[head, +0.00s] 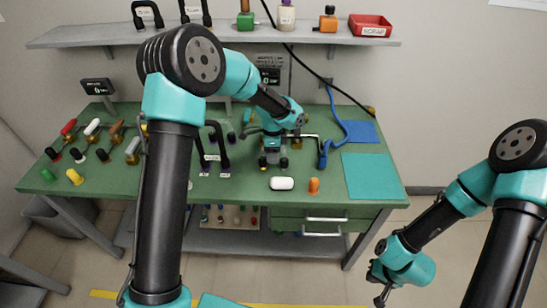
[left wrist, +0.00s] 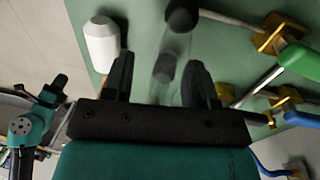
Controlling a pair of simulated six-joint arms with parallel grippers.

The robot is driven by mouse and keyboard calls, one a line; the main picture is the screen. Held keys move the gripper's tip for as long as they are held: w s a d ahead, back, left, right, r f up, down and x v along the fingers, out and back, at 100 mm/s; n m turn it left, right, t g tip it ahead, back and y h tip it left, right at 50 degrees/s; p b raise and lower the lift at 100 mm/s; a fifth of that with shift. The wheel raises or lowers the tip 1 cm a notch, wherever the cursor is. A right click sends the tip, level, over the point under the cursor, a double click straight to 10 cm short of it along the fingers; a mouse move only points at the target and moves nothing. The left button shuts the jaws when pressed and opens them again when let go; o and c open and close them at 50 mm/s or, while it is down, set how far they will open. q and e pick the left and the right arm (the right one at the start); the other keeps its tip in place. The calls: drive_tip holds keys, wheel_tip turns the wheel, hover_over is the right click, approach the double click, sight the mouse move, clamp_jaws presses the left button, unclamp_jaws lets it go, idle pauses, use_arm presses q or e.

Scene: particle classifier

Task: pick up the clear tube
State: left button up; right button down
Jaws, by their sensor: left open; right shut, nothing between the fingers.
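In the left wrist view a see-through tube with dark ends (left wrist: 165,68) shows between the two fingers of my left gripper (left wrist: 158,82). The fingers are open, one on each side of it; I cannot tell whether either touches it. In the head view my left gripper (head: 272,156) is low over the green bench, behind the white capped piece (head: 281,184), and the tube is hard to make out there. My right gripper (head: 380,296) is shut and empty, off the bench at the lower right.
The white piece also shows in the left wrist view (left wrist: 101,44). An orange piece (head: 314,186) stands near the bench's front edge. Several coloured-handled tools lie at the left. A teal mat (head: 371,177) at the right is bare. A shelf (head: 110,36) holds a red tray (head: 370,25).

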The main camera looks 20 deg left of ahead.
use_arm(q)
clamp_jaws()
drive_tip(key=shift+r, duration=0.15)
idle(0.4)
drive_tip(key=shift+r, duration=1.5)
drive_tip(key=shift+s+d+r, duration=0.1)
drive_tip(key=shift+s+r, duration=0.1)
drive_tip(key=shift+s, duration=0.1)
drive_tip(key=s+d+r, duration=0.1)
drive_tip(key=s+d, duration=0.3)
drive_tip(key=s, duration=1)
drive_tip(key=shift+s+d+r, duration=0.15)
drive_tip(key=shift+s+r, duration=0.05)
drive_tip(key=shift+s, duration=0.2)
